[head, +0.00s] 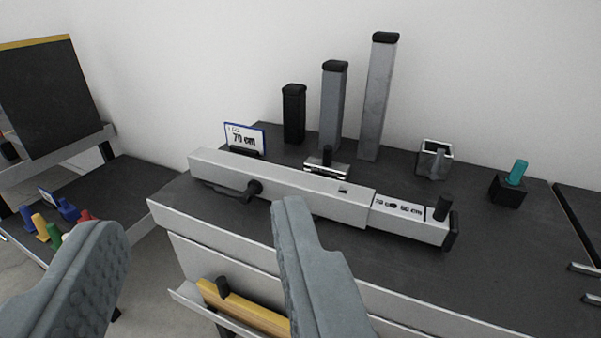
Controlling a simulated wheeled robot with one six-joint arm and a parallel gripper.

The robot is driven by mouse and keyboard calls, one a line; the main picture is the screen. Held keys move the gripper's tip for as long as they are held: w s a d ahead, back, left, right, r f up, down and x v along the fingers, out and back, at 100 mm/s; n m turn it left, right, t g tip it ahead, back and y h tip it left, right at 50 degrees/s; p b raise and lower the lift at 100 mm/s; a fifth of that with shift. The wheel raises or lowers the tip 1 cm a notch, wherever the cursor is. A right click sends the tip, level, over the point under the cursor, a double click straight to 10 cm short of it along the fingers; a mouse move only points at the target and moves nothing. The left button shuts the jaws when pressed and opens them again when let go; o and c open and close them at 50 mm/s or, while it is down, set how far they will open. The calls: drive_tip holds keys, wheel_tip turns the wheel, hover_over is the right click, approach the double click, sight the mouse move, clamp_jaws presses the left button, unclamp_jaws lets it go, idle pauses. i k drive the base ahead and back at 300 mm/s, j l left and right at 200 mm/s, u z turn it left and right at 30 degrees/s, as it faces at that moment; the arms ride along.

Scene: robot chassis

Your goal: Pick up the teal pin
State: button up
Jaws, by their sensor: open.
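The teal pin (517,172) stands upright, tilted slightly, in a small black block (507,190) at the right of the dark workbench top (500,265). Its upper part shows; its lower end is hidden in the block. My gripper (195,225) is open and empty in the foreground, its two grey fingers wide apart. It is well to the left of the pin and nearer the camera, apart from it.
A long grey beam fixture (280,183) with a black knob lies across the bench. A small metal box (434,160) stands left of the pin. A lower left bench holds several coloured pieces (45,225).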

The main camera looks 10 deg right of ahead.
sight(520, 167)
drive_tip(key=z, duration=1.4)
